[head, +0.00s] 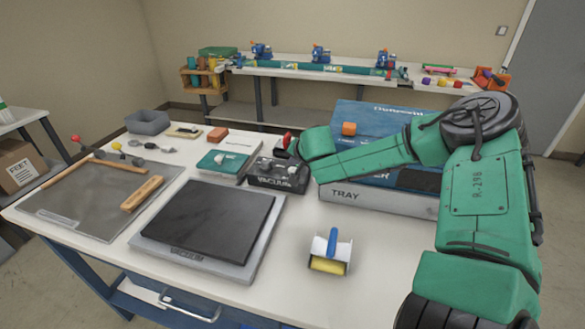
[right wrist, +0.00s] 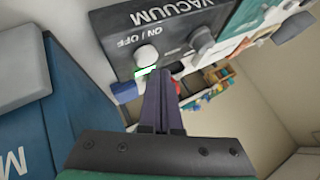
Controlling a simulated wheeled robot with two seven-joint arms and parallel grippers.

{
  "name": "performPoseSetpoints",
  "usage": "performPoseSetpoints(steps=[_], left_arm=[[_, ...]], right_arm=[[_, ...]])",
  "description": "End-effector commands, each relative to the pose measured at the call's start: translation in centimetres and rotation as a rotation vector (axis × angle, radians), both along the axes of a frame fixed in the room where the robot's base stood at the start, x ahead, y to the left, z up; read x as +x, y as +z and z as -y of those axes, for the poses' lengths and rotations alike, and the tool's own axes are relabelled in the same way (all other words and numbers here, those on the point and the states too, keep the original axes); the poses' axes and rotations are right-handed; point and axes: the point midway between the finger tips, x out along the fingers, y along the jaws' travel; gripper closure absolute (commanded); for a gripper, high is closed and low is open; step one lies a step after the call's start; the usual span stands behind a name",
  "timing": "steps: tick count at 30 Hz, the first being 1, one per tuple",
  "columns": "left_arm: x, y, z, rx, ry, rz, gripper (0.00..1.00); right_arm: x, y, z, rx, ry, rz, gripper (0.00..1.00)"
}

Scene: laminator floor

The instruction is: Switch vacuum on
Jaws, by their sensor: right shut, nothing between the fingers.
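The black vacuum box (head: 278,178), labelled VACUUM, stands on the table behind the dark vacuum plate (head: 205,222). In the right wrist view the box (right wrist: 165,22) shows an ON / OFF marking, a white switch button (right wrist: 147,54) with a small green strip at its edge, and a grey round knob (right wrist: 202,40). My right gripper (right wrist: 160,74) is shut and empty, its fingertips very close to the white button; I cannot tell whether they touch. In the head view my right arm reaches over the box from the right, and the fingertips are hard to make out. My left gripper is out of view.
Blue boxes and a white tray box (head: 375,203) stand right of the vacuum box, under my arm. A yellow roller with a blue handle (head: 330,252) lies at the front. A green-lidded box (head: 222,163) stands left.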

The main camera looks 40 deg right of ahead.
Motion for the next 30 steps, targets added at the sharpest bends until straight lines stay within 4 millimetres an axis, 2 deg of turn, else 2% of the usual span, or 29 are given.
performPoseSetpoints(steps=[5, 19, 30], left_arm=[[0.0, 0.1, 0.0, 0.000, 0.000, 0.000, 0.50], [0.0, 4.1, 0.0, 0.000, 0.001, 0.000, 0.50], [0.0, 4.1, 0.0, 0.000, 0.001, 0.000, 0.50]], right_arm=[[0.0, 0.1, 0.0, 0.000, 0.001, 0.001, 1.00], [0.0, 5.9, 0.0, 0.000, 0.001, 0.002, 1.00], [0.0, 6.0, 0.0, 0.000, 0.001, 0.001, 1.00]])
